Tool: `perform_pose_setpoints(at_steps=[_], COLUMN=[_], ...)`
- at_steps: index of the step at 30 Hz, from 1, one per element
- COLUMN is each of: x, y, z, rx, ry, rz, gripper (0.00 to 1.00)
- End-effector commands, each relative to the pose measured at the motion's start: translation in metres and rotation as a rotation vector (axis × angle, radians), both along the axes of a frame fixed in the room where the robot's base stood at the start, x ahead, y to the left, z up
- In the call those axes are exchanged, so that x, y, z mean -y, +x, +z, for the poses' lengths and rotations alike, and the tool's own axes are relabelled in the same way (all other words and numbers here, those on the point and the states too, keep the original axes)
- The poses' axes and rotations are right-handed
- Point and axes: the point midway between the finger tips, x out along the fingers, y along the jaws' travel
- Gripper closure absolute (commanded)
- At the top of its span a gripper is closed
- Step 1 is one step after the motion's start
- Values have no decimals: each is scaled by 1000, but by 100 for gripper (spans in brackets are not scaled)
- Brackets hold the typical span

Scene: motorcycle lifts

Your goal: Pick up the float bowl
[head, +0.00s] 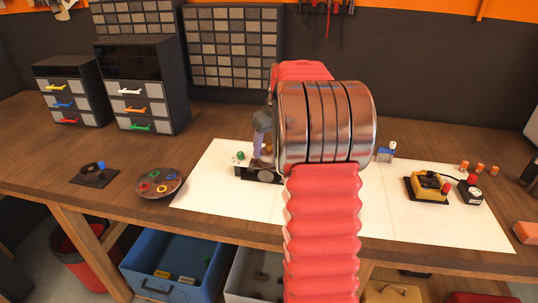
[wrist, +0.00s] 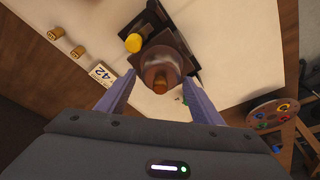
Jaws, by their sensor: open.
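A round, shiny brownish cup, which looks like the float bowl (wrist: 165,68), sits by a black stand (wrist: 157,28) in the wrist view. My gripper (wrist: 158,88) is open, with one grey-purple finger on each side of the cup's near edge. I cannot tell whether either finger touches it. In the head view my gripper (head: 261,146) points down over the black stand (head: 265,176) on the white mat. My arm hides much of that spot, and I cannot make out the bowl there.
A yellow knob (wrist: 133,42), a "42" card (wrist: 99,73) and brass cylinders (wrist: 66,43) lie close by. A round dish with coloured rings (head: 158,183) stands left of the white mat (head: 208,185). A yellow device (head: 429,188) is at right. Drawer cabinets (head: 142,88) stand behind.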

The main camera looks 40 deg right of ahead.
Motion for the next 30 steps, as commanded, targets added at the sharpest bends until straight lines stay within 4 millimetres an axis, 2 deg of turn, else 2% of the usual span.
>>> perform_pose_setpoints(at_steps=[17, 30], x=[0, 1], y=[0, 0], z=[-2, -2], rx=[0, 0], ry=[0, 0], rz=[-1, -1], gripper=[40, 71])
